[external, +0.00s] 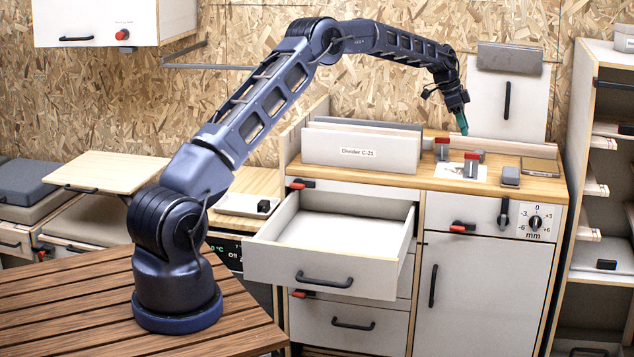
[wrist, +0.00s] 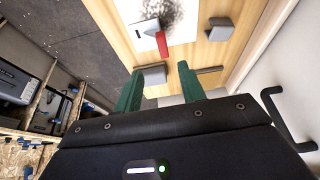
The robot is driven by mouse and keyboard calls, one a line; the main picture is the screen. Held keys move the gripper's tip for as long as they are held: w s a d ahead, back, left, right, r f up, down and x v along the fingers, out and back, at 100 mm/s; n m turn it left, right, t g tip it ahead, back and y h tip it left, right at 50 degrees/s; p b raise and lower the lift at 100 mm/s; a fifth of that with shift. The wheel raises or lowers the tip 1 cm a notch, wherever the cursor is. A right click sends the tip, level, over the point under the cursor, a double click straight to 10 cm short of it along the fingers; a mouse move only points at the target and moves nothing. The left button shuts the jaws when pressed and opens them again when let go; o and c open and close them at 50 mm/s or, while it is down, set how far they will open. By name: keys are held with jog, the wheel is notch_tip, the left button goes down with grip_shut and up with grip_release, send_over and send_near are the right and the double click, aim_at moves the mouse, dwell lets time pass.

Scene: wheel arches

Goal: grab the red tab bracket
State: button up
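Two small grey brackets with red tops stand on the wooden counter, one (external: 473,163) on a white sheet and another (external: 442,148) further left and back. In the wrist view a red tab (wrist: 162,44) sticks out from a grey piece at the white sheet, beyond my fingertips. My gripper (external: 462,124) hangs above the counter near the two brackets. Its green fingers are spread apart in the wrist view (wrist: 160,70), and nothing is held between them. A grey block (wrist: 152,74) shows in the gap, beyond the fingers.
A plain grey block (external: 510,176) stands right of the white sheet (external: 450,171). The divider box (external: 360,149) stands left of the brackets. A low wooden strip (external: 517,147) and an upright white panel (external: 508,105) are behind. An open drawer (external: 325,262) juts out below the counter.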

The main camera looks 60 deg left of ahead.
aim_at(468, 160)
jog(key=x, duration=1.1)
jog(key=shift+w+a+f, duration=0.15)
jog(key=shift+w+f, duration=0.1)
jog(key=shift+f, duration=0.15)
jog(key=shift+c, duration=0.2)
grip_shut()
